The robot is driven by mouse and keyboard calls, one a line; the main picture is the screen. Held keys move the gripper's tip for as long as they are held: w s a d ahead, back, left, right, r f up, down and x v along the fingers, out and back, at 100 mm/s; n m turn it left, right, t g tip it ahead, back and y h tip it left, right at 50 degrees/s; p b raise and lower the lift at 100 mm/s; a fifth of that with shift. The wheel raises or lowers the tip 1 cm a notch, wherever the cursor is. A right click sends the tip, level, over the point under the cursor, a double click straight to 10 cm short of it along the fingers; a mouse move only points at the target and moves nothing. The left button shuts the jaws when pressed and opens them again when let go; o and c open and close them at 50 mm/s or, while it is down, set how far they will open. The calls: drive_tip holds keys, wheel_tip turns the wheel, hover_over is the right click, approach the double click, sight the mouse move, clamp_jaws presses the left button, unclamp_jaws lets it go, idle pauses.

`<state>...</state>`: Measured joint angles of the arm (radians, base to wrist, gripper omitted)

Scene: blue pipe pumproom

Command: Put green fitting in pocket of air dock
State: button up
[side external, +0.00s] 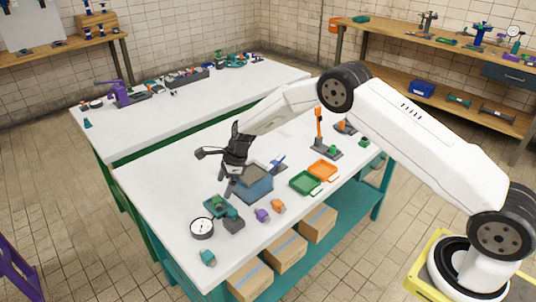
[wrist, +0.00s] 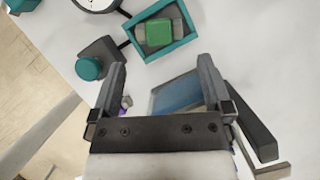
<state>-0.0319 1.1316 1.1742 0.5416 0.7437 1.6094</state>
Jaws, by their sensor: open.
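The air dock shows as a teal-framed pocket (wrist: 189,46) linked to a round white gauge (wrist: 97,3) and a grey block with a teal knob (wrist: 90,67). A green fitting with grey ends (wrist: 159,33) lies inside the teal frame; I cannot tell if it is fully seated. In the side view, the dock's gauge (side external: 202,228) and grey block (side external: 234,225) are at the table's near left. My gripper (wrist: 162,66) is open and empty, its fingers apart from the fitting. In the side view my gripper (side external: 229,188) is above the table, beside the blue bin.
A blue bin (side external: 254,187) stands just right of my gripper. Green (side external: 306,183) and orange (side external: 323,170) trays are farther right. Purple (side external: 262,215) and orange (side external: 278,206) pieces lie near the front edge, and a teal piece (side external: 208,258) at the near corner.

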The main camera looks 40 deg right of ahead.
drive_tip(key=v, duration=0.6)
drive_tip(key=shift+r, duration=0.35)
drive_tip(key=shift+d, duration=0.15)
drive_tip(key=shift+s, duration=0.1)
drive_tip(key=s+d+r+n+h, duration=0.1)
drive_tip(key=s+d+r+n, duration=0.1)
drive_tip(key=s+n, duration=0.5)
drive_tip(key=s+d+r+n+h, duration=0.1)
drive_tip(key=s+r+n, duration=0.2)
drive_tip(key=s+n, duration=0.5)
drive_tip(key=s+d+r+n+h, duration=0.2)
drive_tip(key=s+n, duration=0.5)
drive_tip(key=s, duration=0.8)
drive_tip(key=shift+s+d+r+n+t, duration=0.25)
drive_tip(key=shift+s+d+n+t, duration=0.05)
drive_tip(key=shift+d+t, duration=0.1)
